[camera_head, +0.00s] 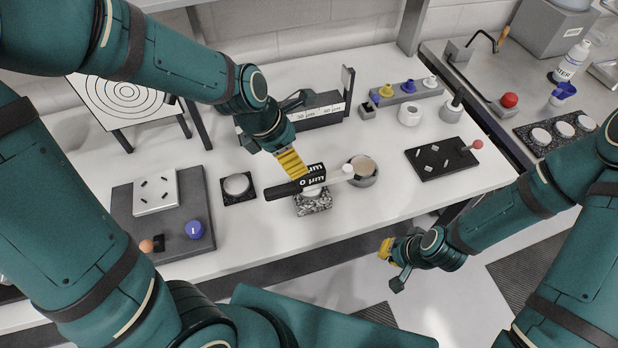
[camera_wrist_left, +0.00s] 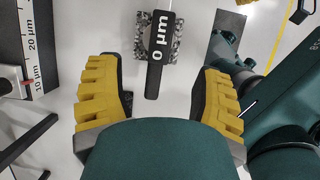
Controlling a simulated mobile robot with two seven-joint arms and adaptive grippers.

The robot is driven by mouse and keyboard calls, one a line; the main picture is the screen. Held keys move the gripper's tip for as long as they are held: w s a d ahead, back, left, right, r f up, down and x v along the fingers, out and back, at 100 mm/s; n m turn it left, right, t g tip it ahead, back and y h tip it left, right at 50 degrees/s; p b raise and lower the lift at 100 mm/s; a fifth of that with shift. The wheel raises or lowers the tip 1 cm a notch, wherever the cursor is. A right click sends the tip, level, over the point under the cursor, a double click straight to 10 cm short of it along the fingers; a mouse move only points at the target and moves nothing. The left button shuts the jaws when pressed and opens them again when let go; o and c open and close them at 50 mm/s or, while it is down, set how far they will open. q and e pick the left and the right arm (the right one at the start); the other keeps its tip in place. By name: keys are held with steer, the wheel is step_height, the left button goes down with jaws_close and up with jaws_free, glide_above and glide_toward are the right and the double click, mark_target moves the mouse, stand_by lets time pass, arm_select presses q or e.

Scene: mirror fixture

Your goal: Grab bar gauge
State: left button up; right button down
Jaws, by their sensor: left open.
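The bar gauge is a long black bar (camera_head: 272,192) marked "0 µm" in white. It lies across a speckled stone block (camera_head: 314,205) on the white bench, with a pale end pointing right in the head view. In the left wrist view the bar (camera_wrist_left: 152,88) points towards me between my fingers, over the speckled block (camera_wrist_left: 141,50). My left gripper (camera_head: 292,163) is just above the bar; in its wrist view the yellow fingers (camera_wrist_left: 160,100) are wide apart with nothing between them gripped. My right gripper (camera_head: 390,268) appears open and empty, in front of the bench.
A black-and-white rack (camera_head: 318,116) with µm labels stands behind the bar. A dark tray (camera_head: 445,163) lies farther right. The bench's front edge is nearby.

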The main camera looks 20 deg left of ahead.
mark_target(310, 177)
arm_select(q)
steer(key=b+x, duration=0.3)
steer(key=x, duration=0.7)
steer(key=shift+w+f, duration=0.15)
steer(key=shift+f, duration=0.25)
steer(key=shift+r, duration=0.1)
jaws_close()
